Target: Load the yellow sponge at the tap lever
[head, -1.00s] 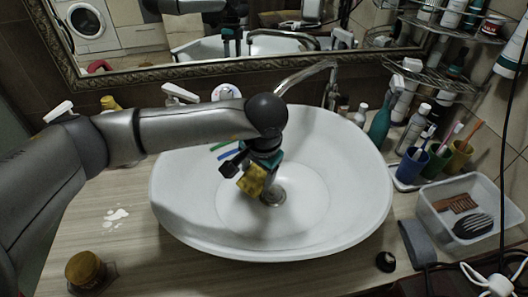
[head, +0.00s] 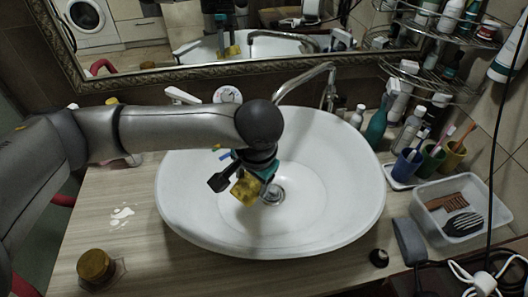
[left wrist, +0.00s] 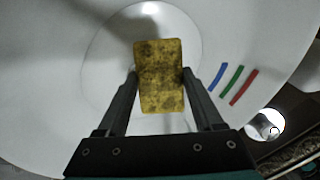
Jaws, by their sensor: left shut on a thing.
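The yellow sponge (head: 246,191) is worn, with dark blotches. My left gripper (head: 240,180) is shut on it and holds it above the white basin (head: 340,190), left of the drain. In the left wrist view the sponge (left wrist: 159,92) sits between the two dark fingers, with the basin bowl behind it. The chrome tap (head: 328,84) arches at the back of the basin, behind and right of the gripper; its lever is not clear to me. My right gripper does not show.
A mirror (head: 150,60) runs along the back. Bottles and brush cups (head: 405,165) stand right of the basin, with a clear plastic box (head: 462,205) in front. A brown jar (head: 96,265) stands at front left. The left counter is mostly clear.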

